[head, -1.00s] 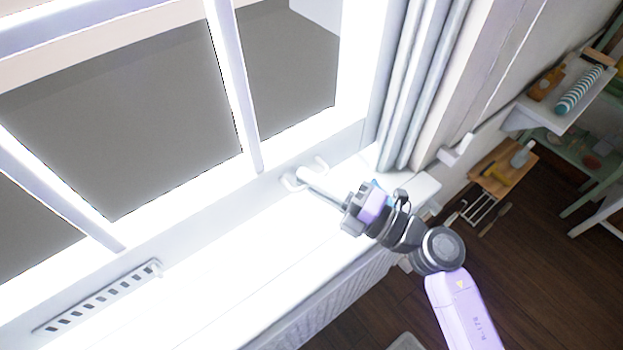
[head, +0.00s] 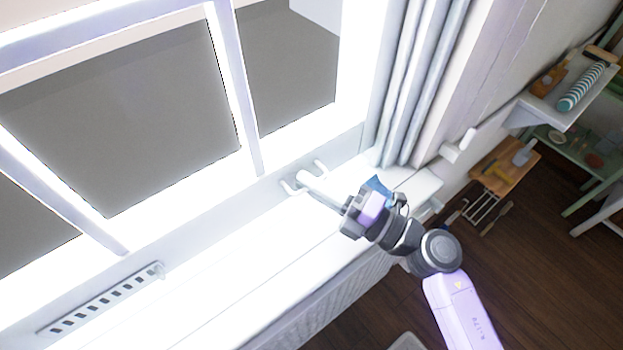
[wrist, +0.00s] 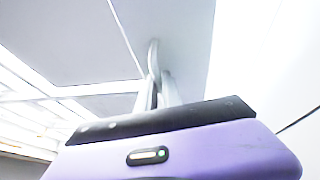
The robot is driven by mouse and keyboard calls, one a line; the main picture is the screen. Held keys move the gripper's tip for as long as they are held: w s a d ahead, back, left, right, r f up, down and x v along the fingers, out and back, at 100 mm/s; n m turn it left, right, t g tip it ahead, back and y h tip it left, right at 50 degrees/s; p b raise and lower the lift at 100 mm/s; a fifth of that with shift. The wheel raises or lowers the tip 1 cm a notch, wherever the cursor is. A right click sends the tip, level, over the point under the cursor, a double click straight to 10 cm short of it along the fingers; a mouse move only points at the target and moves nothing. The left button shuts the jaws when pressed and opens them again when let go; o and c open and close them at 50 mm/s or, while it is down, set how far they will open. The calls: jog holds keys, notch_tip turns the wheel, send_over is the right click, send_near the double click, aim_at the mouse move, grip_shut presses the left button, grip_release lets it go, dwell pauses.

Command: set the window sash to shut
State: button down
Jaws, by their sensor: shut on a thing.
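The window sash (head: 232,90) is a white frame with glazing bars and grey panes, filling the upper left of the head view. A white handle (head: 289,187) with curved ends stands out at the sash's bottom rail. My gripper (head: 308,182) reaches it from the lower right and is shut on it. In the wrist view the handle (wrist: 153,58) rises from between the fingers, against a pale surface; the fingertips are partly hidden by my gripper body. A perforated white stay bar (head: 105,298) lies along the lower left of the frame.
The bright white sill (head: 225,285) runs below the sash, largely clear. A blue object (head: 377,186) sits beside my wrist. Grey curtains (head: 418,85) hang at the right. Wall shelves (head: 570,95) with small items stand farther right.

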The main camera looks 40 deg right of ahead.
notch_tip(320, 180, down, 2)
jog(key=shift+f, duration=0.15)
jog(key=c, duration=1.5)
grip_release()
jog(key=shift+r, duration=0.3)
jog(key=shift+b+v, duration=1)
jog(key=shift+v, duration=2.9)
jog(key=shift+c, duration=0.5)
